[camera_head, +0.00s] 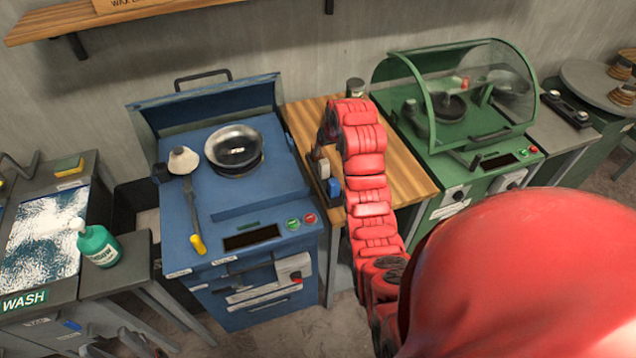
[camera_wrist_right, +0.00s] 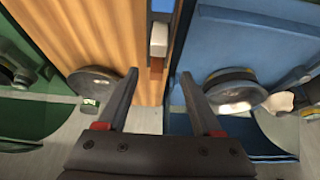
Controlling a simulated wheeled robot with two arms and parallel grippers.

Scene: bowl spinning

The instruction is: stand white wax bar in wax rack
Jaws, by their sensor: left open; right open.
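Several small blocks stand in a row at the left edge of the wooden table. A pale block, likely the white wax bar (camera_head: 322,168), is among them, with a blue block (camera_head: 333,188) nearer to me. I cannot make out the wax rack clearly from the row. My right gripper (camera_wrist_right: 160,78) is open and empty, its fingers pointing down toward the row's far end. Its dark wrist hides part of the table in the head view. My left gripper is not in view.
The wooden table (camera_head: 410,175) is mostly clear, with a tin (camera_head: 355,87) at its back. A blue machine (camera_head: 255,195) holding a pan (camera_head: 233,148) stands left of it. A green hooded machine (camera_head: 470,125) stands right. A gap separates table and blue machine.

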